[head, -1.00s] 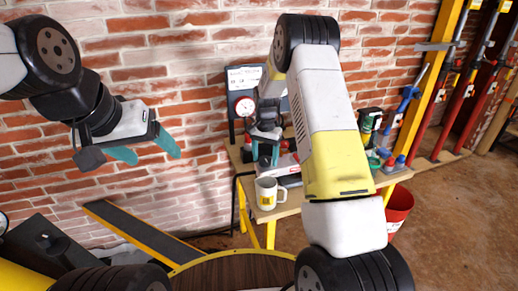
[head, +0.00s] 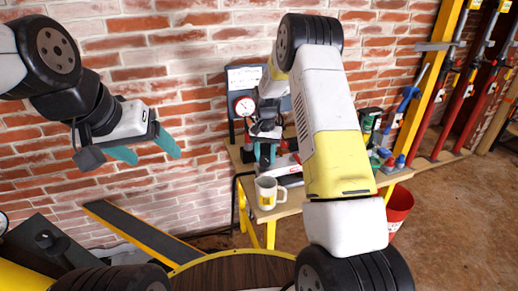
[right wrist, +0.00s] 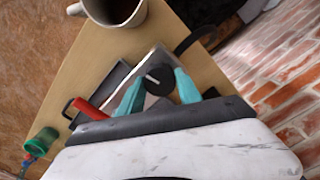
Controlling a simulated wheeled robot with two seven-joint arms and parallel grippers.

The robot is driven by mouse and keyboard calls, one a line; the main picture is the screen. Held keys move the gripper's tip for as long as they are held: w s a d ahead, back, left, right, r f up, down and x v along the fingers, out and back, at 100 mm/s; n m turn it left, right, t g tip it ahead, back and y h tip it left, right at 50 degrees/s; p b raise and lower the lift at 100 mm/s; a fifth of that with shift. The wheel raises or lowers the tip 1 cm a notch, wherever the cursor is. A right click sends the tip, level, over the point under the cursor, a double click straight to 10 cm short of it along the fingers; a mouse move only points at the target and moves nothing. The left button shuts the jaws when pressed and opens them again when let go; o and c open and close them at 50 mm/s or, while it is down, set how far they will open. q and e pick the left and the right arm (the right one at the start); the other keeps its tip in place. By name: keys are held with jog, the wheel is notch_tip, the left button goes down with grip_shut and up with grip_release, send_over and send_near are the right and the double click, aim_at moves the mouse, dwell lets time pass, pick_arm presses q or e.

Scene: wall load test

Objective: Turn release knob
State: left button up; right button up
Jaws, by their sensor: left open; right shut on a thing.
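A round black knob (right wrist: 158,79) with a white mark across its face shows in the right wrist view. My right gripper (right wrist: 159,88) has its teal fingers on either side of the knob and is shut on it. In the head view my right gripper (head: 264,154) points down over the bench, and the knob is hidden there. A pressure gauge (head: 244,106) with a white face and red rim is mounted behind that wrist. My left gripper (head: 150,148) is open and empty in front of the brick wall, well left of the bench.
A mug (head: 267,192) stands at the bench's (head: 292,205) front left edge, close to my right gripper. A red bucket (head: 399,209) stands right of the bench, and red clamps (head: 462,90) lean at the wall.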

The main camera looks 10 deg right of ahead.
jog(key=n, duration=0.4)
jog(key=shift+n, duration=0.3)
jog(key=n, duration=0.3)
jog(key=shift+n, duration=0.4)
jog(key=n, duration=0.3)
jog(key=shift+n, duration=2)
jog(key=o, duration=1.4)
jog(key=shift+c, duration=0.2)
